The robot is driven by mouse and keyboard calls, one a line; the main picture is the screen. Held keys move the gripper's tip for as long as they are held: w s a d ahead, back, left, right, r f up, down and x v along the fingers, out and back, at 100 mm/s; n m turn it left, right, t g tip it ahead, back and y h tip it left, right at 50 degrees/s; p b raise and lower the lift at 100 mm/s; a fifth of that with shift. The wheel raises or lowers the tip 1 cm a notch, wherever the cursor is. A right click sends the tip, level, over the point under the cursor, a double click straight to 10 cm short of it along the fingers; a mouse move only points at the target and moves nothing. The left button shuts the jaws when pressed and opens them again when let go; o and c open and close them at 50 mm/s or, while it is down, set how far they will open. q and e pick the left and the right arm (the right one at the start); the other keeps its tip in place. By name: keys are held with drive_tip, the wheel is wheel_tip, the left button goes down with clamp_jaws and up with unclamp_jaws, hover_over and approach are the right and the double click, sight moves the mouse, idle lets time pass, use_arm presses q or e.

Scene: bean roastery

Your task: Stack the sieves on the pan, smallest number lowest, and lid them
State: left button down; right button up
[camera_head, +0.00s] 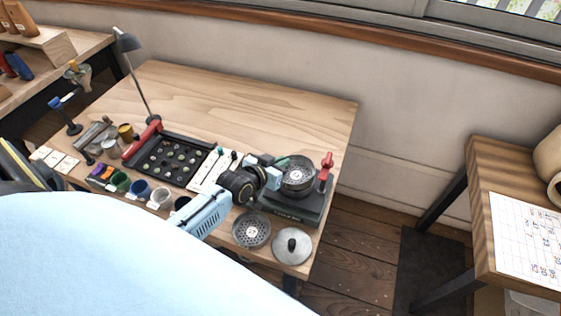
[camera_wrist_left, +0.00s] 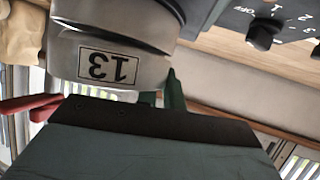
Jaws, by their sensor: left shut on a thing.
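My left gripper (camera_head: 280,168) reaches in over the dark shaker base (camera_head: 292,205) and is shut on the round sieve (camera_head: 299,178) at its near left side. Another rim adjoins the ring there; the pan cannot be told clearly. A second sieve (camera_head: 251,230) lies flat on the table in front of the base, its number too small to read. The lid (camera_head: 292,246), grey with a black knob, lies to its right.
A red-handled part (camera_head: 326,168) rises at the base's right side. A black tray (camera_head: 165,158) with small round pieces, several cups (camera_head: 141,189) and a lamp (camera_head: 134,60) occupy the left half. The table's back (camera_head: 250,105) is clear. A side table (camera_head: 500,180) stands right.

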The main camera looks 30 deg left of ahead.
use_arm(q)
drive_tip(key=shift+f, duration=0.3)
drive_tip(key=c, duration=1.8)
unclamp_jaws()
drive_tip(key=shift+s, duration=0.1)
drive_tip(key=p+v, duration=0.2)
drive_tip(key=shift+s+r, duration=0.3)
drive_tip(key=p+v, duration=0.6)
drive_tip(key=v, duration=0.2)
drive_tip(key=shift+s+d, duration=0.1)
